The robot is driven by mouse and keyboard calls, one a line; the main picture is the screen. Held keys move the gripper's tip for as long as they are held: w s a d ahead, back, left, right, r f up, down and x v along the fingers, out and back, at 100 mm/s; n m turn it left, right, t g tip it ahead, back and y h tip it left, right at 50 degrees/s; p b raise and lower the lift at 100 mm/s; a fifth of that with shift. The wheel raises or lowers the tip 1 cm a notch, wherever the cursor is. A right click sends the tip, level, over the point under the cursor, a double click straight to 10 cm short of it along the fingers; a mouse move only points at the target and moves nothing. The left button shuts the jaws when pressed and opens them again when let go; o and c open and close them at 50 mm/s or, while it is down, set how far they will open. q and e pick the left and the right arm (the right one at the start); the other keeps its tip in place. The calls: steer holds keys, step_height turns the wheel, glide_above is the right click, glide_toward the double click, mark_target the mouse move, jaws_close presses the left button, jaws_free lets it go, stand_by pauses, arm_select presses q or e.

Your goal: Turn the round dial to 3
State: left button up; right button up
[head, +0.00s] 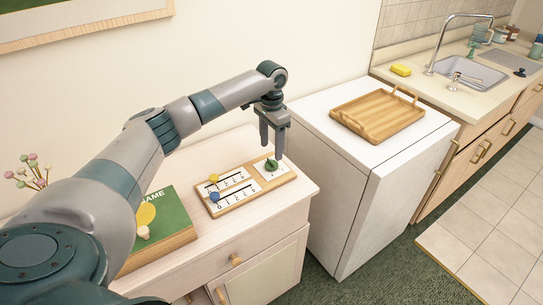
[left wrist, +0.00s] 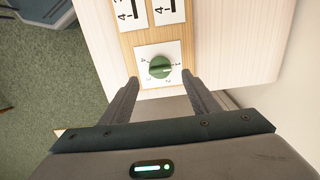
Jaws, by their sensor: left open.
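The round dial (head: 271,164) is green and sits on a white square plate at the right end of a wooden board (head: 228,210). In the left wrist view the dial (left wrist: 159,67) has a raised grip bar lying roughly across the picture, with small marks around it too small to read surely. Two sliders, a yellow knob (head: 214,177) and a blue knob (head: 214,197), sit on scales on the same board. My left gripper (head: 272,153) points down above the dial, open and empty. In its wrist view the fingers (left wrist: 160,85) flank the dial without visibly touching it. My right gripper is not in view.
The board lies on a pale cabinet (head: 300,185). A green game box (head: 172,222) is left of the board. A white appliance (head: 345,200) bearing a wooden tray (head: 378,108) stands to the right, and a sink counter (head: 425,83) lies beyond.

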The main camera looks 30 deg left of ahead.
mark_target(272, 161)
arm_select(q)
step_height(272, 161, down, 5)
steer(key=shift+r+p, duration=0.1)
steer(key=shift+p, duration=0.35)
steer(key=shift+f, duration=0.5)
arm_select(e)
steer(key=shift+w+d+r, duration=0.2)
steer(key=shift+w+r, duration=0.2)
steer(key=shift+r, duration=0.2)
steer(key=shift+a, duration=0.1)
arm_select(q)
steer(key=shift+c, duration=0.9)
steer(key=c, duration=0.9)
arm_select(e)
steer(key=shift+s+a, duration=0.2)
